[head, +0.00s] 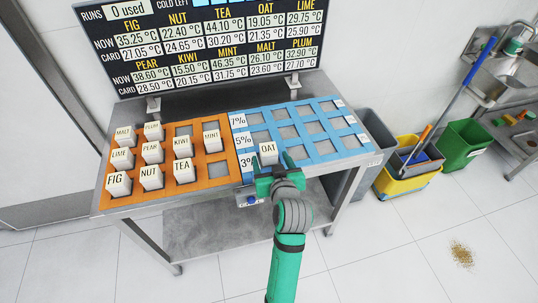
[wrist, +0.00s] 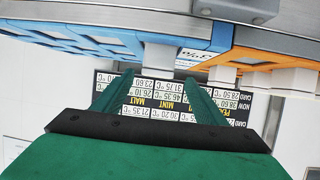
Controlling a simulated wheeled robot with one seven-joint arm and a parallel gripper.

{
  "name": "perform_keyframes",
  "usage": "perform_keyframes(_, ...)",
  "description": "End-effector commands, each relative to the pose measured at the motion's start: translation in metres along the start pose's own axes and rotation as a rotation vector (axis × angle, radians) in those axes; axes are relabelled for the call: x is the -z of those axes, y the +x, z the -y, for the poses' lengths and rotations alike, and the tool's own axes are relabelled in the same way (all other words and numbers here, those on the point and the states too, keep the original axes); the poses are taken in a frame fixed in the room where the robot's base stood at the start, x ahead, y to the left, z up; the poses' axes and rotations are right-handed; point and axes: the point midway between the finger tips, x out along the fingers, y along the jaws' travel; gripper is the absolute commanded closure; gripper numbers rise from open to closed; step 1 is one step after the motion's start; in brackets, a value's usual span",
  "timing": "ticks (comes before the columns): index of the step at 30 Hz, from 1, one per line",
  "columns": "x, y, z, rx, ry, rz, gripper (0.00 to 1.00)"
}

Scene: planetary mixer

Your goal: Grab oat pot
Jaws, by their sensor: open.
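The oat pot (head: 268,148), a white block labelled OAT, stands upright at the front-left of the blue rack (head: 318,152), by the 3% row. In the upside-down wrist view, a white block (wrist: 159,56) that looks like the oat pot shows ahead, between the finger lines. My gripper (head: 272,170) is open at the rack's front edge, close in front of the oat pot. Its two green fingers (wrist: 158,82) are spread with nothing held. I cannot tell whether the fingertips reach the pot's sides.
An orange rack (head: 216,171) on the left holds several labelled white pots, with TEA (head: 183,168) nearest. A display board (head: 200,45) stands behind the metal table (head: 140,204). Bins and a yellow bucket (head: 405,183) stand right. The other blue cells look empty.

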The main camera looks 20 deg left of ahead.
Motion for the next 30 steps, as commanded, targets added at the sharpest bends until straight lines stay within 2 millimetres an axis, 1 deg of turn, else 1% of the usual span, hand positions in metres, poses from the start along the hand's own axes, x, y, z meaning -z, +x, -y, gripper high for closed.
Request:
perform_keyframes(1, 0.0, 0.007, 0.0, 0.001, 0.0, 0.0, 0.34)
perform_keyframes(3, 0.001, 0.013, 0.0, 0.001, 0.0, -0.001, 0.34)
perform_keyframes(8, 0.0, 0.022, 0.0, 0.0, 0.0, -0.001, 0.34)
perform_keyframes(10, -0.001, 0.029, -0.001, 0.0, 0.001, -0.001, 0.34)
perform_keyframes(15, -0.003, 0.053, -0.005, 0.0, 0.0, 0.0, 0.34)
perform_keyframes(18, -0.002, 0.064, -0.005, -0.001, 0.0, -0.002, 0.34)
perform_keyframes(22, -0.003, 0.071, -0.005, -0.001, 0.0, -0.001, 0.34)
perform_keyframes(28, -0.003, 0.071, -0.005, -0.001, 0.0, -0.001, 0.34)
perform_keyframes(29, -0.003, 0.071, -0.005, -0.001, 0.0, -0.001, 0.39)
perform_keyframes(30, -0.003, 0.071, -0.005, -0.001, 0.0, -0.001, 0.49)
